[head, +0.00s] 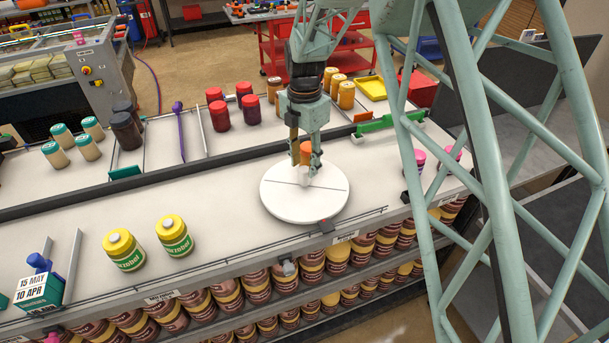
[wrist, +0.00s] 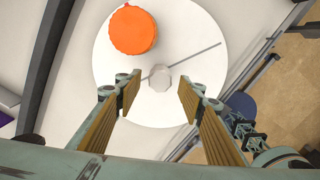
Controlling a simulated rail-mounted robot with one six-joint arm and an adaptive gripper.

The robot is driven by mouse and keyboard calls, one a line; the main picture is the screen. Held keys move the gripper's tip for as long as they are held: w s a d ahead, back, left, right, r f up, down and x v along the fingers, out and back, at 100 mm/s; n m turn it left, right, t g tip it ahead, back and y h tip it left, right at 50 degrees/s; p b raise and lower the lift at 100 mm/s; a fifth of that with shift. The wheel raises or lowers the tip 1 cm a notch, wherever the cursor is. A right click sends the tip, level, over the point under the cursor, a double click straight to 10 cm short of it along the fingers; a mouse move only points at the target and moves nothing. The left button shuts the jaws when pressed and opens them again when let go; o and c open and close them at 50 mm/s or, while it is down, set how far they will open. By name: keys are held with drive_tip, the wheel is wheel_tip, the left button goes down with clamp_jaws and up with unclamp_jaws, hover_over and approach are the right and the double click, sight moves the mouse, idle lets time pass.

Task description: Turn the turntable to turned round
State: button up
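The turntable (head: 283,204) is a white round disc on the front part of the counter, with a thin dark line across it. It also fills the upper middle of the wrist view (wrist: 195,97). A pale faceted knob (wrist: 160,77) stands at its centre. An orange-topped jar (wrist: 133,30) stands on the disc off centre, and its orange part shows behind my fingers in the head view (head: 306,148). My gripper (wrist: 156,90) points down over the disc, fingers apart on either side of the knob. In the head view my gripper (head: 307,170) hides part of the knob. Contact is not visible.
Two yellow-lidded jars (head: 124,250) (head: 174,236) stand left of the turntable. Red jars (head: 219,115) and amber jars (head: 346,95) stand behind it. A green bar (head: 387,124) lies at the back right, with pink-topped items (head: 420,158) at right. The counter immediately left is clear.

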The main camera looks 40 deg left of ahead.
sight(304, 179)
drive_tip(key=shift+f, duration=2.7)
drive_tip(key=c, duration=1.2)
